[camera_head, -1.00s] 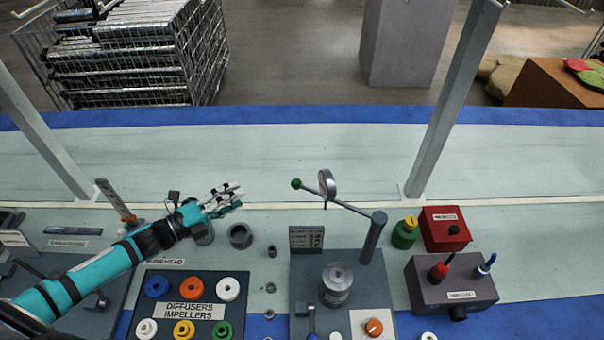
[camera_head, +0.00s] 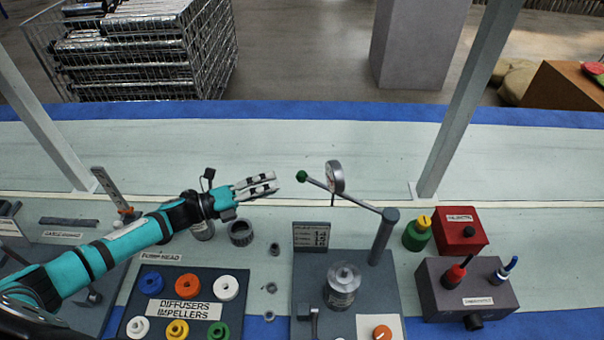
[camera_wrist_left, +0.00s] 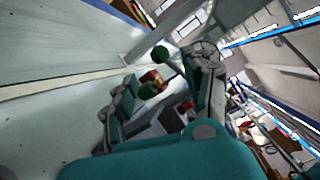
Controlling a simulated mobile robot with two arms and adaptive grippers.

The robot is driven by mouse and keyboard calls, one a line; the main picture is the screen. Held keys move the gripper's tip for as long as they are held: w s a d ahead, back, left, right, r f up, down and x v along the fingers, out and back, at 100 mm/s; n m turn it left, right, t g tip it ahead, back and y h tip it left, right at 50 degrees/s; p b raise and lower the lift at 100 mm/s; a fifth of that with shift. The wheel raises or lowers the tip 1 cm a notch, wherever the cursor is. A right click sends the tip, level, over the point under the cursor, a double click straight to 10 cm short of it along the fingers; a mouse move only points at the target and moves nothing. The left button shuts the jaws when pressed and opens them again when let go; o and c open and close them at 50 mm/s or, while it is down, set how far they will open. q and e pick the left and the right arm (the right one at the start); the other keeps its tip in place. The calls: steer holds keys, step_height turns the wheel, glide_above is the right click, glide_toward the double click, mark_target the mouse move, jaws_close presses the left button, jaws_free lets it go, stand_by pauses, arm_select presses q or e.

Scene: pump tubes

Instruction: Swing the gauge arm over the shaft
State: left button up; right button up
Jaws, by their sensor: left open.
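The gauge arm (camera_head: 350,197) is a thin grey bar on a post (camera_head: 384,236), with a round dial gauge (camera_head: 335,177) and a green ball knob (camera_head: 302,176) at its free left end. The shaft (camera_head: 343,285) is an upright silver cylinder on a grey plate, in front of the arm and not under its bar. My left gripper (camera_head: 270,184) is open and empty, just left of the green knob and apart from it. In the left wrist view the green knob (camera_wrist_left: 161,53) shows beyond and between the open fingers (camera_wrist_left: 165,95). My right gripper is not in view.
A small sign (camera_head: 311,236) stands behind the shaft. A red box (camera_head: 460,231), a green container (camera_head: 417,234) and a grey box with coloured levers (camera_head: 467,289) stand at the right. A tray of coloured rings (camera_head: 190,309) lies at the left. The bench behind the knob is clear.

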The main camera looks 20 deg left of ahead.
mark_target(302, 177)
arm_select(q)
steer(key=p+x, duration=0.1)
steer(key=x, duration=0.8)
steer(key=shift+w+d, duration=0.1)
jaws_close()
steer(key=shift+f, duration=0.1)
